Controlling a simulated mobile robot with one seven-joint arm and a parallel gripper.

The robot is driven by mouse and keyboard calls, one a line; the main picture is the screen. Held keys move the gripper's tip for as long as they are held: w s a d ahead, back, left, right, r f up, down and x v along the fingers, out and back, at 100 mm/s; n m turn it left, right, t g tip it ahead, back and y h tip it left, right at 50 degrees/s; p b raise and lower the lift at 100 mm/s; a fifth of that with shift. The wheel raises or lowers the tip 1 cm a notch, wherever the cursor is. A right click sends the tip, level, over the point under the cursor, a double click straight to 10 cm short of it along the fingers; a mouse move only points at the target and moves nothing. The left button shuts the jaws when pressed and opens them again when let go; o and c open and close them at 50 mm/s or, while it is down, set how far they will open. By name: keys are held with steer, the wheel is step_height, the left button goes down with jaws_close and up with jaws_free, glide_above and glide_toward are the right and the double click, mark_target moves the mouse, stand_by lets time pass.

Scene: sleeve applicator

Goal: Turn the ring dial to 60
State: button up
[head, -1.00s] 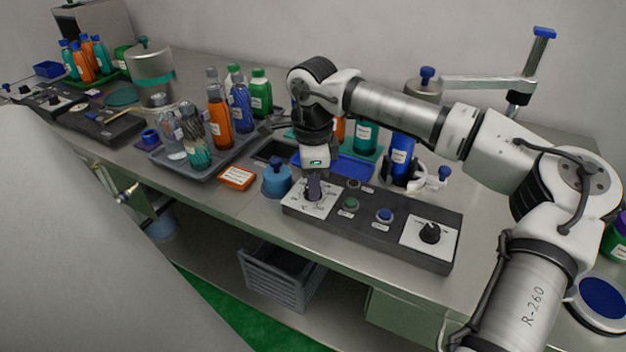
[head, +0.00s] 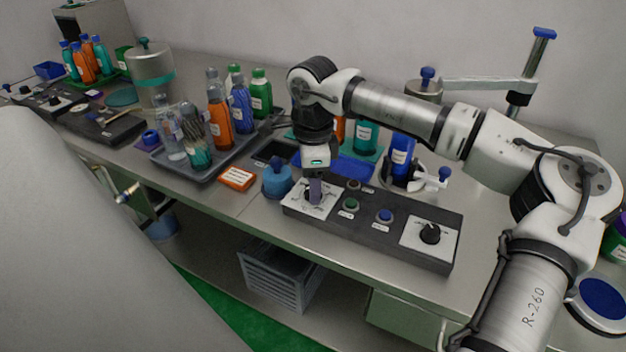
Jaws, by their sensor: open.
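A dark control panel (head: 372,235) lies along the front edge of the bench. It carries a dial on a white plate (head: 302,197) at its left end and a black knob (head: 430,233) on another white plate at its right end. I cannot tell which one is the ring dial, as the lettering is too small to read. My gripper (head: 315,198) points down over the left dial with its jaws open, close to the plate. The fingers hide most of that dial and its pointer, and I cannot tell whether they touch it.
A green button (head: 349,205) and a blue button (head: 384,216) sit between the dials. A blue container (head: 277,180) stands just left of the panel. A grey tray (head: 168,160) with several bottles is further left. A blue tray (head: 352,168) lies behind the panel.

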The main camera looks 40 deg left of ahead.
step_height(320, 180, up, 14)
steer(key=shift+f, duration=0.15)
stand_by(0.7)
